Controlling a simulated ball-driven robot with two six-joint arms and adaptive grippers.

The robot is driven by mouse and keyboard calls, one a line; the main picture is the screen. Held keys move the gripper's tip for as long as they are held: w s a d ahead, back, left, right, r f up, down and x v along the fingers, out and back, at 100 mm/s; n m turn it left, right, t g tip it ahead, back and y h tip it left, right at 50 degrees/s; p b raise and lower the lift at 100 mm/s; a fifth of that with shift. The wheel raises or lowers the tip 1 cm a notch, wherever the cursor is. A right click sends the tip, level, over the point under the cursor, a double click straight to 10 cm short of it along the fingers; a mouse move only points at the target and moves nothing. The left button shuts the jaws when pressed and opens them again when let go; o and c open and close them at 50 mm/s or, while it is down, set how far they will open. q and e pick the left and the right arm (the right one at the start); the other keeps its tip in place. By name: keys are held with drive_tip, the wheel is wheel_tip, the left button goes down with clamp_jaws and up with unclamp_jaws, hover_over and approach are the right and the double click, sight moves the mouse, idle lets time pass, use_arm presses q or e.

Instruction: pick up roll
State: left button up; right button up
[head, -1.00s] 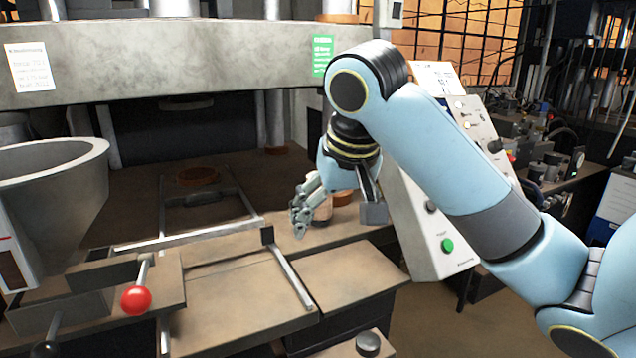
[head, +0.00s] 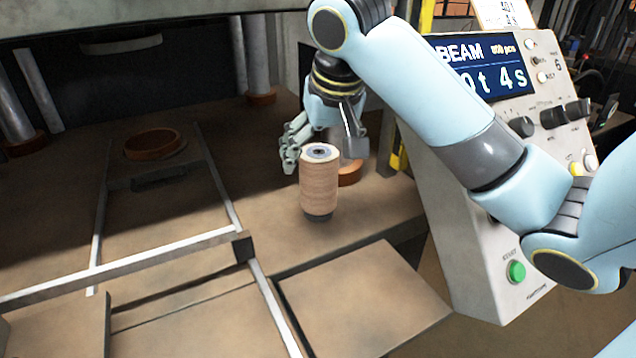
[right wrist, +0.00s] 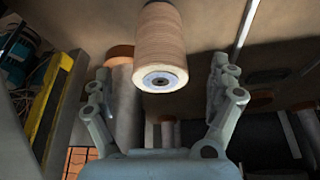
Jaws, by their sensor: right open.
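The roll (head: 319,185) is a tan, ribbed cylinder with a pale top and a dark base. It stands upright on the brown machine bed, near the control panel. My right gripper (head: 318,150) is just behind and above it in the head view, with its fingers spread. In the right wrist view the roll (right wrist: 160,45) shows beyond and between the two open fingers (right wrist: 163,95), with its pale end toward the camera. The fingers look clear of it. My left gripper is not in view.
A control panel (head: 477,200) with a green button stands close to the right of the roll. Metal rails (head: 170,262) cross the bed at left. An orange-brown ring (head: 153,143) lies farther back, and another round orange-brown base (head: 350,174) is beside the roll. The front bed is clear.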

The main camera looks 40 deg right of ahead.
sight(319, 184)
drive_tip(key=shift+w+f, duration=0.15)
drive_tip(key=shift+f, duration=0.2)
drive_tip(key=p+x, duration=0.1)
drive_tip(key=x, duration=0.3)
drive_tip(key=shift+w+d+f, duration=0.1)
drive_tip(key=shift+w+d, duration=0.05)
drive_tip(key=shift+w, duration=0.05)
drive_tip(key=shift+w+d+f, duration=0.1)
drive_tip(key=shift+w+f, duration=0.1)
drive_tip(key=shift+f, duration=0.3)
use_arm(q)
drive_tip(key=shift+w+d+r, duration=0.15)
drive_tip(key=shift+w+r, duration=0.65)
use_arm(e)
drive_tip(key=shift+c, duration=0.2)
drive_tip(key=c, duration=0.4)
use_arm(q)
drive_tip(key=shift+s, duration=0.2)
use_arm(e)
drive_tip(key=c, duration=1.2)
